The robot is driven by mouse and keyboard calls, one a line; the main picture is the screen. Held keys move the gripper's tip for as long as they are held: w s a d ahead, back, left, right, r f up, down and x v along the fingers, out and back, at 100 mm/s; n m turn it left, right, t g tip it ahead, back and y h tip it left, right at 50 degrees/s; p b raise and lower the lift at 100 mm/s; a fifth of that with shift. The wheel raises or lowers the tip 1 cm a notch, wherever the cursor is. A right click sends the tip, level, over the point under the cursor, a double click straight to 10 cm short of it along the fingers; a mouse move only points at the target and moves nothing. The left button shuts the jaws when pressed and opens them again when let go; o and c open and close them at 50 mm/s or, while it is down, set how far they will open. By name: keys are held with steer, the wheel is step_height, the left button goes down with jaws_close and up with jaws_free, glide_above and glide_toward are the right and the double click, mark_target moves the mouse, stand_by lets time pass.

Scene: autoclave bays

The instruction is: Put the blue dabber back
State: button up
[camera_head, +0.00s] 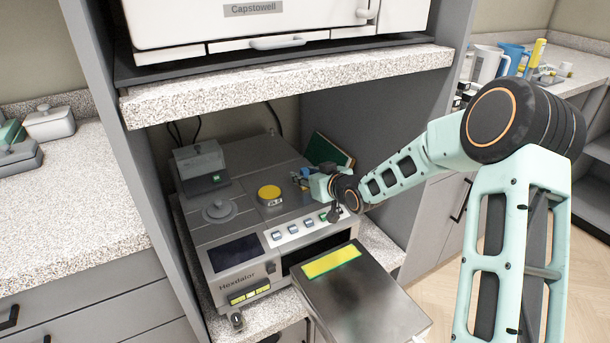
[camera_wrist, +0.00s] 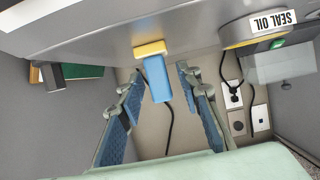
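The blue dabber (camera_wrist: 157,80) has a blue block-like handle and a yellow part (camera_wrist: 150,48) at its end, by the edge of a grey surface in the wrist view. My gripper (camera_wrist: 160,72) is open, with one blue-padded finger on each side of the handle. Narrow gaps show between the fingers and the handle, so it does not look gripped. In the head view my gripper (camera_head: 303,176) is low over the back right of the grey machine (camera_head: 232,230); the dabber cannot be told apart from the fingers there.
The machine top carries a yellow round button (camera_head: 270,194), a round grey lid (camera_head: 218,211) and a box (camera_head: 200,165) at the back. A "SEAL OIL" label (camera_wrist: 274,22) shows in the wrist view. A shelf (camera_head: 290,85) hangs above; a side wall (camera_head: 385,120) stands right.

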steer(key=shift+r, duration=0.1)
steer(key=shift+r+p, duration=0.2)
steer(key=shift+p, duration=0.1)
steer(key=p+v, duration=0.2)
steer(key=v, duration=1)
steer(key=shift+f, duration=0.15)
